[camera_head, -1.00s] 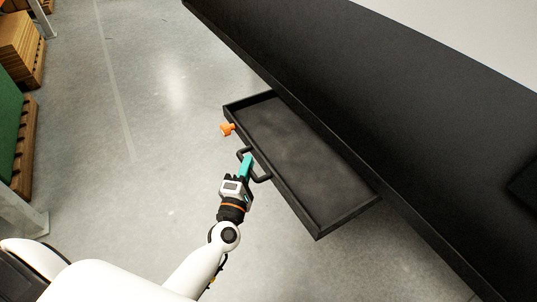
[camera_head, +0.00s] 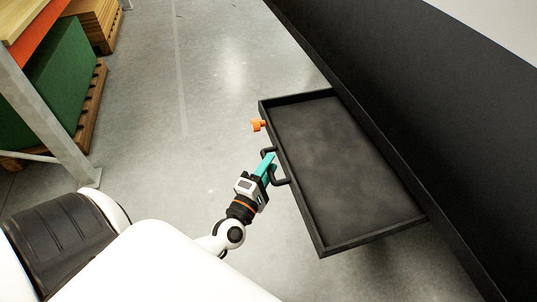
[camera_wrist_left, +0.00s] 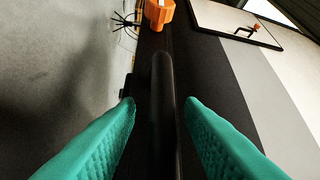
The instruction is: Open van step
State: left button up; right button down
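The van step (camera_head: 345,165) is a black, shallow tray that sticks out from under the dark van body. Its black handle (camera_head: 284,182) is on the outer long side and also shows in the left wrist view (camera_wrist_left: 162,95). My left gripper (camera_head: 267,165) is at this handle with its teal fingers. In the left wrist view the handle bar runs between the two fingers (camera_wrist_left: 160,110), with a visible gap on each side, so the fingers are apart around it. My right gripper is not in view.
An orange knob (camera_head: 258,125) sits on the tray's outer side beyond the handle. The dark van side (camera_head: 430,110) runs along the right. A rack post (camera_head: 45,125) and green stacked goods (camera_head: 62,85) stand at left. The grey floor (camera_head: 215,100) between is clear.

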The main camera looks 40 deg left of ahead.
pick_arm(q)
jog(key=s+d+f, duration=0.1)
jog(key=s, duration=1)
jog(key=shift+s+d+f, duration=0.3)
jog(key=shift+s, duration=0.1)
